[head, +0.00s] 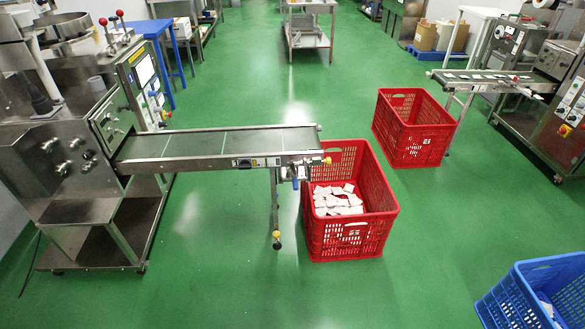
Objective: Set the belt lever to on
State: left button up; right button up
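A steel conveyor belt (215,143) runs from the packing machine (75,150) on the left to a point over a red crate. Small controls sit on the belt's near side rail: a dark switch plate (243,163) and a red and yellow knob (327,160) at the end. Neither of my grippers is in view.
The red crate (350,232) under the belt end holds white teabag packets (337,200). A second red crate (412,143) stands behind it, near another conveyor (485,78). A blue crate (530,300) is at the lower right. Green floor (200,270) is clear in front.

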aim_at(295, 173)
jog(key=i+z, duration=0.1)
jog(key=z, duration=0.85)
jog(key=i+j+z, duration=0.15)
jog(key=j+z, duration=0.2)
jog(key=i+j+z, duration=0.1)
jog(key=j+z, duration=0.3)
jog(key=i+j+z, duration=0.15)
jog(key=j, duration=0.3)
jog(key=j+z, duration=0.2)
jog(key=j, duration=0.25)
jog(key=j+z, duration=0.1)
jog(key=j, duration=1.95)
jog(key=i, duration=0.1)
